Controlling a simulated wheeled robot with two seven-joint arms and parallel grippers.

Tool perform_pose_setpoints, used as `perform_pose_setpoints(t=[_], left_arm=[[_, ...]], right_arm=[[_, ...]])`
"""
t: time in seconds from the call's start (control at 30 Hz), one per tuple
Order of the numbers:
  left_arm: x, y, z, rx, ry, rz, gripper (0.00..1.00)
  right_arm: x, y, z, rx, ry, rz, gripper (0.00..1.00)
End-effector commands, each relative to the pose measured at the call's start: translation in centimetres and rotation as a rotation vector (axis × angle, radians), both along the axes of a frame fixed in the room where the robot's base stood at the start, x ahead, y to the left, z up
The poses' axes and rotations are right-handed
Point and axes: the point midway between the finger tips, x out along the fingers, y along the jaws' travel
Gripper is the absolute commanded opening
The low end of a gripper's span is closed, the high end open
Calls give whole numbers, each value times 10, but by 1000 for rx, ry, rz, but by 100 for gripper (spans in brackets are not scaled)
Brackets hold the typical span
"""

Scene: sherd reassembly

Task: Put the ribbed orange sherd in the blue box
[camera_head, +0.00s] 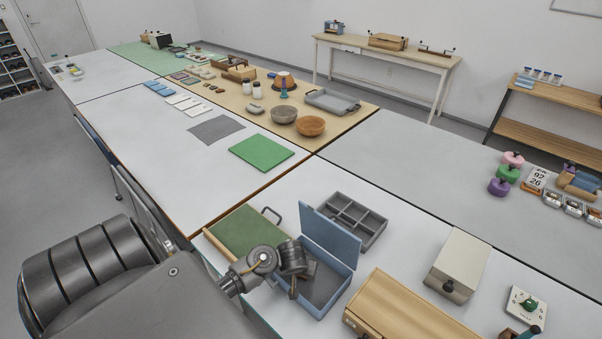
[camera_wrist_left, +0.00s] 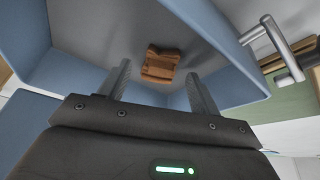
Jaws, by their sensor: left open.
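The ribbed orange sherd (camera_wrist_left: 160,64) shows in the left wrist view within the blue box, against its grey floor. The blue box (camera_head: 339,295) stands open on the near table in the head view, its lid raised at the back. Its blue wall also shows in the left wrist view (camera_wrist_left: 235,62). My left gripper (camera_head: 294,290) is over the box's left part. Its two fingers are apart, with the sherd beyond and between their tips, not clasped. The sherd is hidden in the head view. My right gripper is not in view.
A grey divided tray (camera_head: 357,202) lies behind the box. A green-topped case (camera_head: 240,232) with a handle is at its left. A wooden box (camera_head: 415,312) stands close at its right, with a cream box (camera_head: 460,258) beyond. White table shows between them.

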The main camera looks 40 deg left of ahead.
Motion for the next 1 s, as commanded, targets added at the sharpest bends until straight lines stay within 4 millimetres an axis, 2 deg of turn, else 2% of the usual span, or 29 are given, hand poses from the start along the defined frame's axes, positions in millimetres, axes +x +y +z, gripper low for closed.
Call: perform_pose_setpoints(t=[0.3,0.5,0.67,1.0], left_arm=[[-24,-11,66,-5,-2,4,63],[-34,-15,93,-1,-2,2,63],[-38,-16,100,0,0,1,63],[-38,-16,100,1,0,0,63]], right_arm=[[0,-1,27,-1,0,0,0],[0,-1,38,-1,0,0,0],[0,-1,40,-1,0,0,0],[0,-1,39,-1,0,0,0]])
